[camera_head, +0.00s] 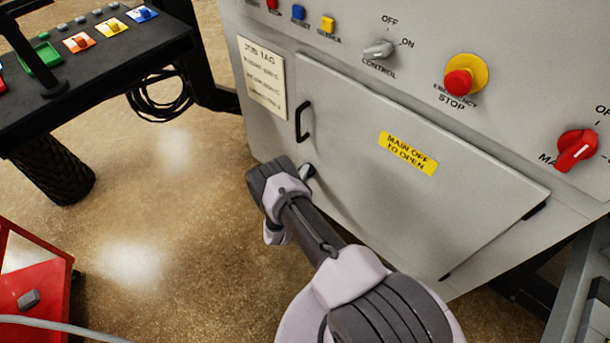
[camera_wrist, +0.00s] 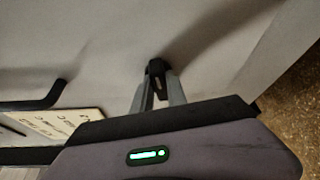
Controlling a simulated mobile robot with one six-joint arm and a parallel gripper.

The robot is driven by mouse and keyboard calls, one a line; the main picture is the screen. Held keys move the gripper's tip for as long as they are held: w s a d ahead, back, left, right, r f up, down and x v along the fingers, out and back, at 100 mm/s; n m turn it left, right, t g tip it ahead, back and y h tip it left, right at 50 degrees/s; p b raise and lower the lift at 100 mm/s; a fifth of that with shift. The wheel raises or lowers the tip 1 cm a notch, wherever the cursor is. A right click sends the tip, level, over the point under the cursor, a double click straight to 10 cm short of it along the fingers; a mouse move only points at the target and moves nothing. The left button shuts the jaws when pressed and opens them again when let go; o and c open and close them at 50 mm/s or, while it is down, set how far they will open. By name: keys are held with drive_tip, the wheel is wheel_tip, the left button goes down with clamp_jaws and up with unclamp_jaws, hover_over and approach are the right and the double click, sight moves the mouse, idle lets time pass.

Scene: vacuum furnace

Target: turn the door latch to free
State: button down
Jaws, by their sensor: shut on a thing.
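The furnace cabinet door (camera_head: 352,130) is a grey panel, shut flush in the cabinet front. It bears a black pull handle (camera_head: 300,120) at its left edge and a yellow label reading "MAIN OFF TO OPEN" (camera_head: 408,153). The small dark door latch (camera_wrist: 155,68) shows in the wrist view between the fingertips of my gripper (camera_wrist: 157,84). The gripper is shut on it, close against the door. In the head view my wrist covers most of the gripper and latch, below the handle. The latch's exact angle is hard to tell.
Above the door are a control knob (camera_head: 378,49), a red emergency stop (camera_head: 458,83) and a red main switch (camera_head: 575,150). A tag (camera_head: 262,78) is left of the door. A black bench (camera_head: 100,60) stands at upper left, a red case (camera_head: 35,275) at lower left.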

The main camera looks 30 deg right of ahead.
drive_tip(key=shift+m, duration=0.4)
idle(0.3)
drive_tip(key=c, duration=1.3)
unclamp_jaws()
drive_tip(key=p+v, duration=0.1)
drive_tip(key=v, duration=0.4)
drive_tip(key=p+v, duration=0.2)
drive_tip(key=v, duration=0.4)
drive_tip(key=p+v, duration=0.1)
drive_tip(key=v, duration=0.5)
drive_tip(key=shift+s+a+f+p, duration=0.1)
drive_tip(key=shift+s+f+p, duration=0.1)
drive_tip(key=shift+f+p, duration=0.15)
